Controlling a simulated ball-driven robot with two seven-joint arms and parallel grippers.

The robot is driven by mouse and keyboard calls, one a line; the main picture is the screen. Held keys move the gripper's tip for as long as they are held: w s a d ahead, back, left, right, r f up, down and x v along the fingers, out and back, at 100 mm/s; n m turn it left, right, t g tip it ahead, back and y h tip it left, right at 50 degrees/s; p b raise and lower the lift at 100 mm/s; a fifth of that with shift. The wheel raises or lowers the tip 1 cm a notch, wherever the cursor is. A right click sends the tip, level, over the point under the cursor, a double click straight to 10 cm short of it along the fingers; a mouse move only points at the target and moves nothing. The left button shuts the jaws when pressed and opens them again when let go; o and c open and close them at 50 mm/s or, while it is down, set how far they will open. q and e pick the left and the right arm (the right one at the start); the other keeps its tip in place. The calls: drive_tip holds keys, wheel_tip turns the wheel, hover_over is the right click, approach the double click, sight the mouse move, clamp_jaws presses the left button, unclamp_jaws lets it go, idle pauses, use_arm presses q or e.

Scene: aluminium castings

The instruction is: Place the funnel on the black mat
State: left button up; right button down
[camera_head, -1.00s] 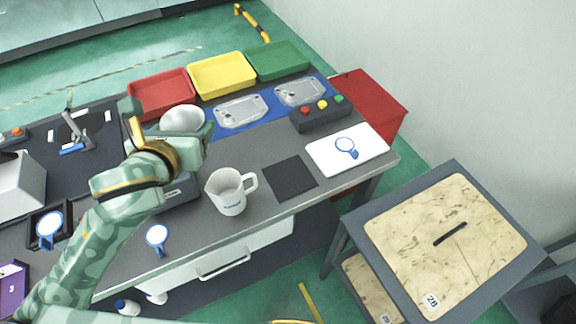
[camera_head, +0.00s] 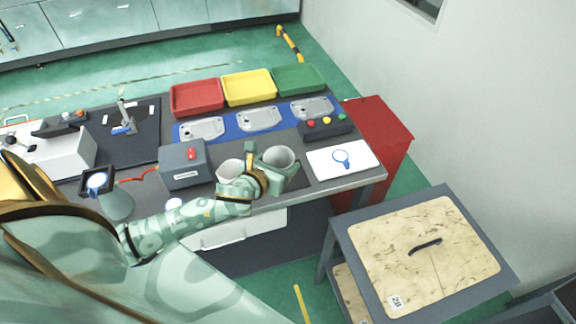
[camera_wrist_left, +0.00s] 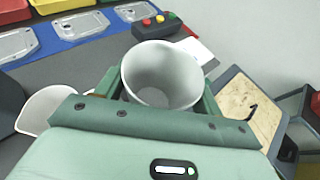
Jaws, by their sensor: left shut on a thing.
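The funnel (camera_head: 279,157) is a pale, wide-mouthed piece. My left gripper (camera_head: 266,160) is shut on it and holds it mouth up. In the left wrist view the funnel (camera_wrist_left: 161,76) sits between the fingers, and its lower end is hidden. My right gripper is not in view.
A white jug (camera_head: 229,171) stands just left of the gripper and also shows in the left wrist view (camera_wrist_left: 44,108). A grey box (camera_head: 184,166) is farther left. A button box (camera_head: 325,128) and white board (camera_head: 343,160) lie to the right. Coloured trays stand behind.

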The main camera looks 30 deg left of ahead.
sight(281, 158)
use_arm(q)
drive_tip(key=x, duration=0.3)
drive_tip(key=a+b+x, duration=0.1)
drive_tip(key=x, duration=0.2)
drive_tip(key=shift+s+a+f, duration=0.1)
drive_tip(key=shift+f, duration=0.15)
drive_tip(key=w+f+b, duration=0.1)
drive_tip(key=f, duration=0.1)
drive_tip(key=w+a+f+b, duration=0.1)
drive_tip(key=w+f+b, duration=0.1)
drive_tip(key=w+f, duration=0.1)
drive_tip(key=shift+w+a+f, duration=0.1)
drive_tip(key=shift+a+f, duration=0.2)
drive_tip(key=shift+a, duration=0.05)
wheel_tip(281, 158, down, 3)
drive_tip(key=shift+r+b, duration=0.1)
drive_tip(key=shift+b, duration=0.5)
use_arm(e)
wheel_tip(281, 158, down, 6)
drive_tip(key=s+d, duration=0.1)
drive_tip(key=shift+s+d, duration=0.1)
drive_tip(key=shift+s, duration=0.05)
